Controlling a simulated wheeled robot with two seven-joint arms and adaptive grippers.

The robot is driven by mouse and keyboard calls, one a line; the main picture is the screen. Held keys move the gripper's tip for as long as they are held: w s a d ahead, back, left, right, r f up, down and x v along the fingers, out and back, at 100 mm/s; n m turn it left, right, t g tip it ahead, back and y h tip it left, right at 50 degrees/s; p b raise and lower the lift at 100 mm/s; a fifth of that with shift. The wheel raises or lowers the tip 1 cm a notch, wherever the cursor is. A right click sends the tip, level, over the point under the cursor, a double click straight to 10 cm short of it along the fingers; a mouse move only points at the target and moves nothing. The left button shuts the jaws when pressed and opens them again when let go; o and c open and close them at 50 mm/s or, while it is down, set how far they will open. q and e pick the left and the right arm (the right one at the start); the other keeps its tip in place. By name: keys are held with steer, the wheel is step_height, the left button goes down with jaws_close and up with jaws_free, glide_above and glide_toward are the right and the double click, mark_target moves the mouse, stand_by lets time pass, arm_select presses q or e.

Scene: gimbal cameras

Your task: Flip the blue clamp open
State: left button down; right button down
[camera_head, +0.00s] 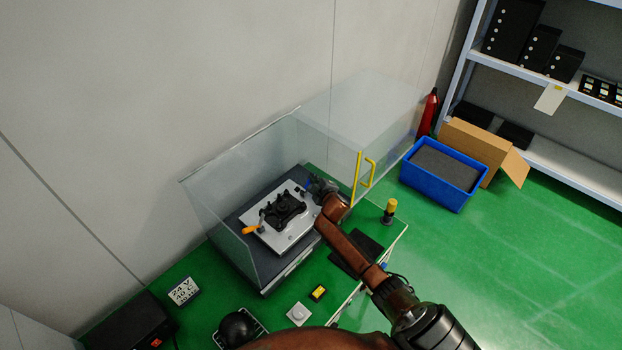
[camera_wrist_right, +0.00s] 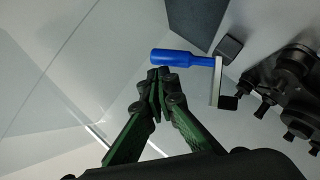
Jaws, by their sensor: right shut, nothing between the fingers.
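The blue clamp handle (camera_wrist_right: 186,58) lies nearly level in the right wrist view, joined at its right end to a metal lever (camera_wrist_right: 216,80) beside a black fixture (camera_wrist_right: 285,80). My right gripper (camera_wrist_right: 158,82) is shut and empty, with its fingertips just below the blue handle's left part; I cannot tell whether they touch it. In the head view my right gripper (camera_head: 322,187) reaches into the glass case at the right side of the fixture (camera_head: 284,208) and largely hides the blue clamp. An orange clamp handle (camera_head: 250,229) shows at the fixture's left. My left gripper is out of view.
Clear glass walls (camera_head: 215,225) surround the fixture plate, with a yellow door handle (camera_head: 356,178) at the right. A yellow-topped post (camera_head: 390,208) stands right of my forearm. A blue crate (camera_head: 436,198) and open carton (camera_head: 480,145) stand beyond.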

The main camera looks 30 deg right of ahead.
steer(key=shift+d+f, duration=0.15)
steer(key=shift+d, duration=0.15)
stand_by(0.6)
steer(key=v, duration=1.1)
steer(key=shift+s, duration=0.35)
